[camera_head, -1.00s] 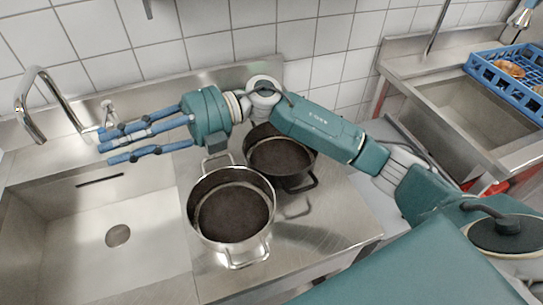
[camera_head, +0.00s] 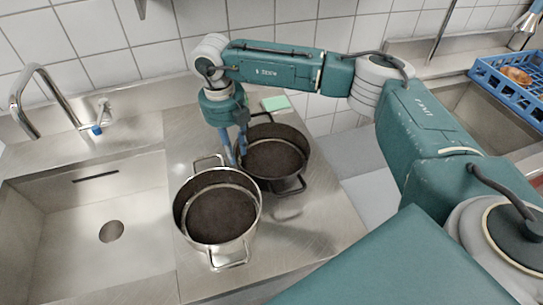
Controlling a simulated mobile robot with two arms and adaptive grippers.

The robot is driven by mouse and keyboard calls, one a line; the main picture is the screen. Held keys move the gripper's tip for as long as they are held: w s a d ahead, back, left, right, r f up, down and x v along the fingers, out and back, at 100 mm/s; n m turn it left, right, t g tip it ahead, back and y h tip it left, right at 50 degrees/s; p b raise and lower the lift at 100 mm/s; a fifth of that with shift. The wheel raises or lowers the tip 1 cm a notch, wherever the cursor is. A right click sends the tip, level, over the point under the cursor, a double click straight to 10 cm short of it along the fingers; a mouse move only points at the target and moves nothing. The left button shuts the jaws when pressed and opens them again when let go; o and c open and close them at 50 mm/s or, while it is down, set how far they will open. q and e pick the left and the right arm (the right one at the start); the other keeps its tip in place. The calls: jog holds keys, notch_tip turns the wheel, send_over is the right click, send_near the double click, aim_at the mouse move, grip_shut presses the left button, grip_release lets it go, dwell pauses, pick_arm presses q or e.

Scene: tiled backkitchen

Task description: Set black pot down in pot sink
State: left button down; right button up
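The black pot (camera_head: 302,172) stands upright on the steel counter, right of the sink, with a dark inside and side handles. My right gripper (camera_head: 237,158) points down at the black pot's left rim, its blue fingers between this pot and the steel pot. The fingers partly overlap one another, and I cannot tell whether they touch the rim or are closed. The sink basin (camera_head: 70,245) on the left is empty, with a round drain in its floor. My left gripper is out of view.
A steel pot (camera_head: 247,226) stands close in front and left of the black pot, by the sink edge. A green sponge (camera_head: 276,103) lies behind. A tap (camera_head: 50,85) rises behind the sink. A blue crate (camera_head: 500,85) sits over another sink at far right.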

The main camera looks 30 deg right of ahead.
notch_tip(320, 180, down, 5)
jog(key=shift+d+f+p, duration=0.1)
jog(key=shift+f+p, duration=0.1)
jog(key=shift+p, duration=0.55)
jog(key=shift+r, duration=0.1)
grip_shut()
